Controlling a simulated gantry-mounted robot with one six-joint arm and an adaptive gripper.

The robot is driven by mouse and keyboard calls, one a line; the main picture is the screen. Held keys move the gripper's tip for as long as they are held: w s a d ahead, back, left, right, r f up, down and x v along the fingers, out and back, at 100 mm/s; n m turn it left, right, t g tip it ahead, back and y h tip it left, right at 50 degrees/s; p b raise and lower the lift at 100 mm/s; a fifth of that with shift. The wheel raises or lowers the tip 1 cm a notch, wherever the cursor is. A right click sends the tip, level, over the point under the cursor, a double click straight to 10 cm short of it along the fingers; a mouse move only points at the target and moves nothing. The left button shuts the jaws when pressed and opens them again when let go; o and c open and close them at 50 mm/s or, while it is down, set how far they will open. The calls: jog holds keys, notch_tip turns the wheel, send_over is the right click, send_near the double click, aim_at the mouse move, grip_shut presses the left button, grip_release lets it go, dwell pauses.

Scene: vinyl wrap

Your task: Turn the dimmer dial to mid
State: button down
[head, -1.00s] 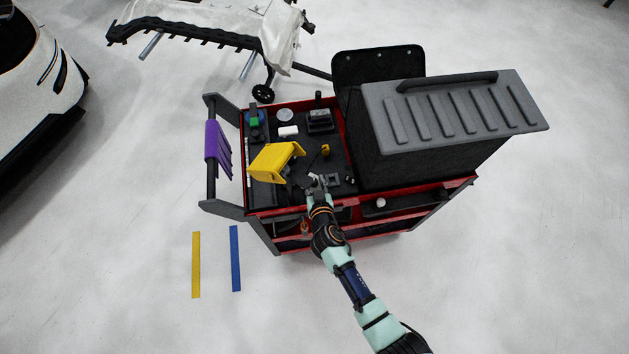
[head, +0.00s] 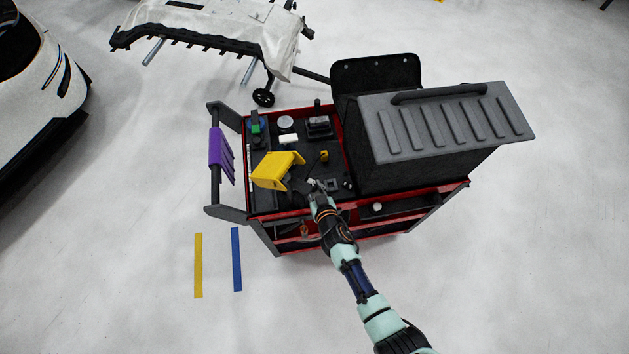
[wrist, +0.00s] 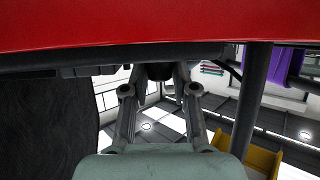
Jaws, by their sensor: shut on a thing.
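My gripper (head: 319,187) reaches over the front edge of the red cart's dark top in the head view. In the wrist view my gripper (wrist: 160,82) has its two fingers drawn together at the tips, shut on a small dark rounded thing (wrist: 160,71), which appears to be the dimmer dial. The fingers and shadow hide most of it, and I cannot read its setting. Small grey parts (head: 332,185) lie beside the fingertips in the head view.
A yellow bracket-like holder (head: 277,170) stands just left of my gripper. A large grey-lidded box (head: 440,122) takes up the cart's right side. The cart's red front edge (wrist: 160,25) is close in the wrist view. Small items sit at the back of the cart top.

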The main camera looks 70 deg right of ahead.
jog(key=r+n+t+y+p, duration=0.1)
jog(key=p, duration=0.4)
jog(key=shift+d+r+p, duration=0.15)
jog(key=shift+r+p, duration=0.2)
jog(key=shift+d+f+n+t+p, duration=0.15)
jog(key=shift+n+t+p, duration=0.2)
jog(key=shift+p, duration=0.4)
jog(key=shift+f+n+t+y+p, duration=0.25)
jog(key=shift+n+t+y+p, duration=0.25)
jog(key=shift+n+y, duration=0.2)
jog(key=n+t+y+b, duration=0.1)
jog(key=f+n+y, duration=0.1)
jog(key=n+y, duration=0.1)
jog(key=shift+s+t+b, duration=0.2)
jog(key=shift+t+b, duration=0.15)
jog(key=shift+r+n+t+y+b, duration=0.1)
jog(key=shift+n+t+y+b, duration=0.3)
jog(key=shift+n+y+b, duration=0.8)
jog(key=shift+y, duration=0.5)
jog(key=c, duration=1.2)
grip_release()
jog(key=shift+s, duration=0.1)
